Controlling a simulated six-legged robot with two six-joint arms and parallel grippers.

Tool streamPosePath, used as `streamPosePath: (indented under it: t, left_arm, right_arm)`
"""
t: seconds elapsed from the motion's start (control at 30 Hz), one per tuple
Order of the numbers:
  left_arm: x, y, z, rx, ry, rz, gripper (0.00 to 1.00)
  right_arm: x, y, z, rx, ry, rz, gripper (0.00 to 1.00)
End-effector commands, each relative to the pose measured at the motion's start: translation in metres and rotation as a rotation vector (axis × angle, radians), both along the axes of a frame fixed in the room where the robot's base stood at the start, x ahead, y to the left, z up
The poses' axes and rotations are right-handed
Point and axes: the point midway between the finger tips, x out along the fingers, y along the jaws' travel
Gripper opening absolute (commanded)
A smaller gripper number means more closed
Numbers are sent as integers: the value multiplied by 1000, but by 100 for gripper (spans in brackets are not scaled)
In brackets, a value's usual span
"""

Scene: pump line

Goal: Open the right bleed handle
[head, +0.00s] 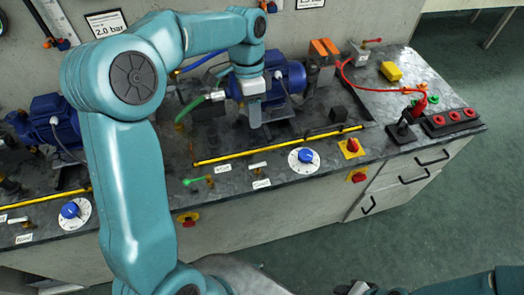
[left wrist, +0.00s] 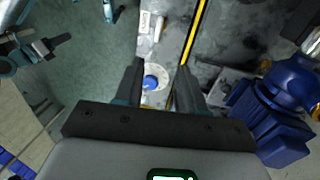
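The right bleed handle looks like the small white lever (head: 257,165) behind a white label (head: 261,183) near the bench front, left of the blue-knobbed dial (head: 303,158). It lies roughly along the front edge. My left gripper (head: 254,124) points down above the bench, in front of the right blue pump motor, behind and apart from the lever. In the left wrist view the left gripper (left wrist: 160,68) has its fingers spread with nothing held; the dial (left wrist: 151,82) shows below, between them. My right gripper (head: 358,288) is at the bottom edge, mostly cut off.
A yellow rod (head: 280,146) runs along the bench between the motor (head: 285,77) and lever. A green lever (head: 197,180) sits left of the white one. A yellow-red switch (head: 351,148) is to the right. A red cable (head: 372,88) lies farther right. The floor in front is clear.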

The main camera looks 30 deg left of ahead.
Motion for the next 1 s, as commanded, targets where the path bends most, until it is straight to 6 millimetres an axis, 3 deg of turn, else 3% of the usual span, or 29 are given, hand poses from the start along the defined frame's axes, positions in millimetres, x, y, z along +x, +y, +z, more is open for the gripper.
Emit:
streamPosePath:
  t: [0.17,0.63,0.8,1.0]
  left_arm:
    - [-10,-3,-24,-1,7,1,39]
    - [-24,-20,-129,-1,6,0,39]
    - [-24,-23,-150,-1,4,2,39]
    - [-23,-24,-158,0,1,0,39]
  right_arm:
    - [0,0,-1,0,1,0,36]
    - [0,0,3,0,1,0,36]
    - [0,0,4,0,0,0,36]
    - [0,0,4,0,0,0,36]
